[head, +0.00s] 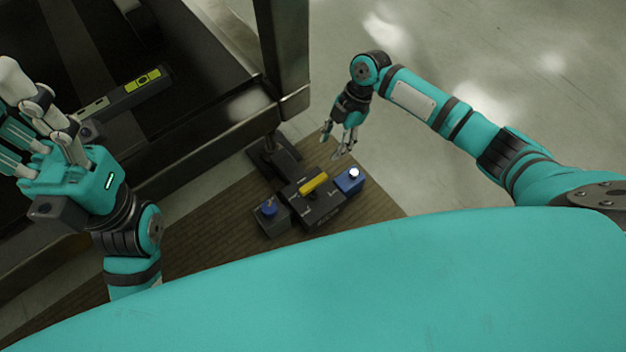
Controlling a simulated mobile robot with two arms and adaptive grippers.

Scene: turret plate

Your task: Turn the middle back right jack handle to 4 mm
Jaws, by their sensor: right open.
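A yellow handle (314,183) lies on top of a black jack box (318,207) on the floor mat, below the corner leg of the dark frame. White markings show on the box, too small to read. My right gripper (339,147) is open and empty, above and to the right of the handle in the picture, apart from it. My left gripper (38,125) is at the far left, in front of the dark frame.
A box with a blue button (268,208) stands left of the jack box, and a blue box with a lit white top (353,174) right of it. A level with a yellow-green vial (143,79) lies on the dark frame (205,140). Right floor is clear.

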